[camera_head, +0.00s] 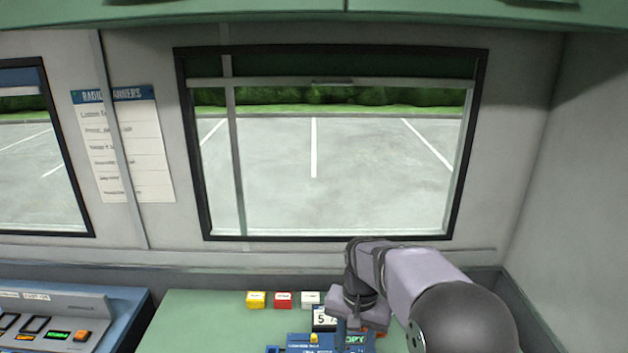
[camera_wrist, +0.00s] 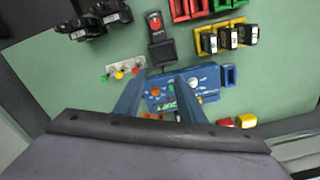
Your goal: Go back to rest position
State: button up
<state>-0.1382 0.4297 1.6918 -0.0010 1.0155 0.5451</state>
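My gripper (camera_wrist: 161,76) is open, with its two blue fingers apart and nothing seen between them. It points down over a blue panel (camera_wrist: 208,100) that carries small coloured knobs and a green-lit label. In the head view my gripper is at the end of the grey arm (camera_head: 425,285), low in the picture. The blue panel (camera_head: 292,340) shows partly beneath it; the fingertips are largely hidden there. I cannot tell whether the fingers touch the panel.
A yellow block (camera_head: 256,299), a red block (camera_head: 283,300) and a white block (camera_head: 310,298) stand along the back of the green table (camera_head: 190,325). A grey console (camera_head: 50,320) is at left. The wrist view shows black radios (camera_wrist: 100,20) and a yellow rack (camera_wrist: 205,30).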

jog(key=s+d+r+n+p, duration=0.2)
jog(key=s+d+p, duration=0.1)
jog(key=s, duration=0.8)
jog(key=s+d+r+n+p, duration=0.3)
jog(key=s+p, duration=0.1)
jog(key=s, duration=0.6)
notch_tip(320, 180, down, 6)
jog(key=b, duration=0.5)
jog(key=shift+r, duration=0.2)
